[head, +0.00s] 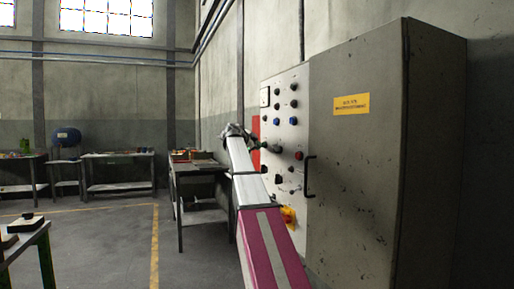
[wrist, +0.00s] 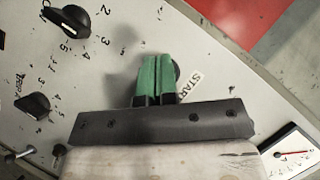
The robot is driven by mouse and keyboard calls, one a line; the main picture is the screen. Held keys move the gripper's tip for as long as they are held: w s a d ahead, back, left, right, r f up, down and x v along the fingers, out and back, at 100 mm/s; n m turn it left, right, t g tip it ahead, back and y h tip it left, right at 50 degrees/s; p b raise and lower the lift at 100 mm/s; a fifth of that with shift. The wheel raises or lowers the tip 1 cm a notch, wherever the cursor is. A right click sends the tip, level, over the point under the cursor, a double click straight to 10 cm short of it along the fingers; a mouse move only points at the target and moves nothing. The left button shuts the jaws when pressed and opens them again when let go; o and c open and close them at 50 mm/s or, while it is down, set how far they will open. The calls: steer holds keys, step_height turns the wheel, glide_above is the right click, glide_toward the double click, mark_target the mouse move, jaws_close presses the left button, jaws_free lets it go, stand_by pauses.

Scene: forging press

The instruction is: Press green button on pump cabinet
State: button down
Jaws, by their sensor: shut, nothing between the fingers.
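The pump cabinet's pale control panel (head: 285,139) stands right of centre in the head view, with several knobs and buttons. It also fills most of the wrist view (wrist: 85,85). My gripper (wrist: 157,60) has two green fingers side by side, shut with nothing between them. The fingertips are at the panel, beside a START label (wrist: 190,87). A dark round edge (wrist: 177,71) shows just right of the fingers; the rest of that control is hidden behind them. I cannot tell whether the fingertips touch it. In the head view my gripper (head: 260,146) is small and dark against the panel's left part.
Black selector knobs (wrist: 70,18) and a gauge (wrist: 290,155) sit around the fingers. The grey cabinet door (head: 360,160) with a black handle (head: 309,177) is on the right. A workbench (head: 200,170) stands left of the panel. Open floor (head: 110,240) lies further left.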

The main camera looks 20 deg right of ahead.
steer(key=a, duration=0.8)
stand_by(0.8)
steer(key=shift+s, duration=0.1)
